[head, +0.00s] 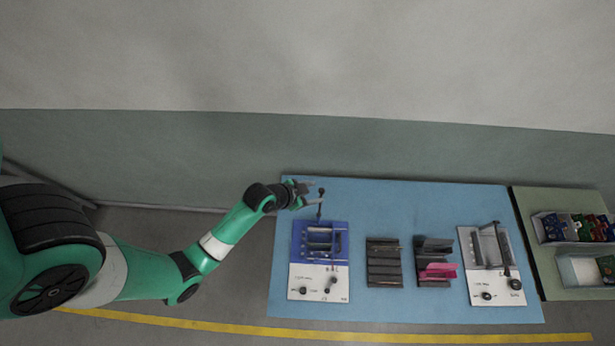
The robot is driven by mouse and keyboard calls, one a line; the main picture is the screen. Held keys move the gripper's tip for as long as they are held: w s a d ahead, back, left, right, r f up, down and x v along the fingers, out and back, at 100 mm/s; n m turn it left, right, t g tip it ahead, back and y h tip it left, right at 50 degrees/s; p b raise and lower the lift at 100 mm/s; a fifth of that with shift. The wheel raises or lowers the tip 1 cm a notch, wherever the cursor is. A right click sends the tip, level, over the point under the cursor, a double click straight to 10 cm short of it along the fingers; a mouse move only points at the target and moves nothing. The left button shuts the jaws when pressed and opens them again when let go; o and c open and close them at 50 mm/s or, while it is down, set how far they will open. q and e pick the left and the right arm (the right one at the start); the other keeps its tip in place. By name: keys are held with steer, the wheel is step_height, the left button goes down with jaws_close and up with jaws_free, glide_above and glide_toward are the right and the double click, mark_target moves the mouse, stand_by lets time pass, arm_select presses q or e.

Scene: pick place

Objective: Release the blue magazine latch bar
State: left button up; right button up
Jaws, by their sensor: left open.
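The blue magazine (320,240) is a blue and white fixture at the left of the blue table mat. A dark upright bar with a knob (320,205) stands at its back edge; it looks like the latch bar. My left gripper (312,193) is open at the back of the magazine, with its fingers close to the top of that bar. I cannot tell whether they touch it. My right gripper is not in view.
Two dark slotted racks (384,262) stand mid-mat, the right one holding a pink piece (437,271). A grey and white fixture (490,265) with a dark bar stands to their right. Bins of coloured parts (584,270) stand on a green table at far right. The mat's front strip is clear.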

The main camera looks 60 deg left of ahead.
arm_select(q)
steer(key=p+v, duration=0.2)
steer(key=v, duration=0.2)
stand_by(0.4)
